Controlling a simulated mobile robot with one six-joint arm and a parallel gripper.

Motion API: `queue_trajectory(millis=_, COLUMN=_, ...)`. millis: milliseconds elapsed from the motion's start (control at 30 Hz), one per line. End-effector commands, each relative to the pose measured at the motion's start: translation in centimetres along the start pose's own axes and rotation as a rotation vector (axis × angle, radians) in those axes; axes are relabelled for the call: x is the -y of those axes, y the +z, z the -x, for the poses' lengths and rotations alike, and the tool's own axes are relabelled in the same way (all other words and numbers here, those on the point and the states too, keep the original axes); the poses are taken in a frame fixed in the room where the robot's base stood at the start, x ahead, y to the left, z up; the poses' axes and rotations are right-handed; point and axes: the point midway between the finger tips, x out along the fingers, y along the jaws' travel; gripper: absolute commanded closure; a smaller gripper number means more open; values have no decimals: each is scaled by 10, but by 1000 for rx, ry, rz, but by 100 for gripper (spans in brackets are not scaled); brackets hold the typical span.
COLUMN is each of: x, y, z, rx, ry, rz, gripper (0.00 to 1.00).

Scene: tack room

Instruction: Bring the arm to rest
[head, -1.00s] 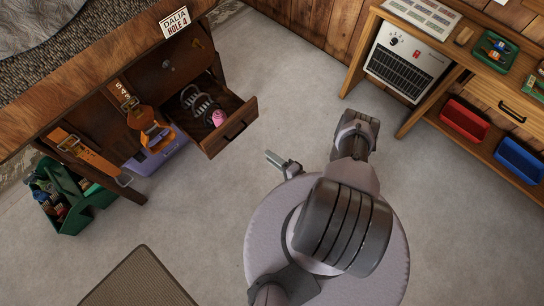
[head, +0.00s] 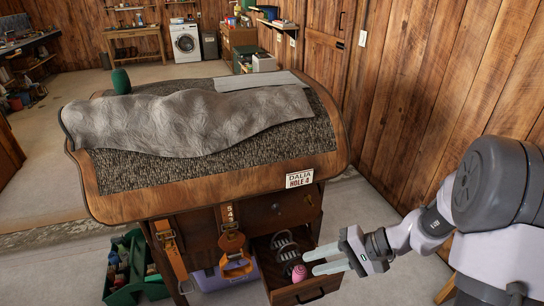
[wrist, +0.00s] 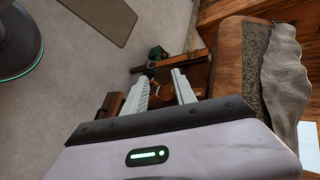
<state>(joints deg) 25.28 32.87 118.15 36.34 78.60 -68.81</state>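My arm (head: 432,226) reaches in from the right in the head view, bent and clear of the table. My gripper (head: 318,260) points left, its two pale fingers apart with nothing between them. In the head view it overlaps the right side of the open drawer (head: 312,290); whether it is above or in front of it I cannot tell. The wrist view also shows my gripper (wrist: 160,80) open and empty, with the wooden table side beyond the fingers.
The drawer holds a pink item (head: 299,273) and a dark metal piece (head: 285,246). Orange straps (head: 170,250) hang at the table front. A green caddy (head: 128,270) stands on the floor at left. A plank wall (head: 410,100) rises at right.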

Motion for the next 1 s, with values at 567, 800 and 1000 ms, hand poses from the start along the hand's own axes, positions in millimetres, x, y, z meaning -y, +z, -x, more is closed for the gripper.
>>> queue_trajectory(millis=567, x=83, y=192, z=101, rx=-562, ry=570, rz=235, gripper=67)
queue_trajectory(millis=800, x=83, y=193, z=103, rx=-576, ry=569, rz=233, gripper=67)
queue_trajectory(millis=1000, x=83, y=193, z=103, rx=-575, ry=568, rz=232, gripper=67)
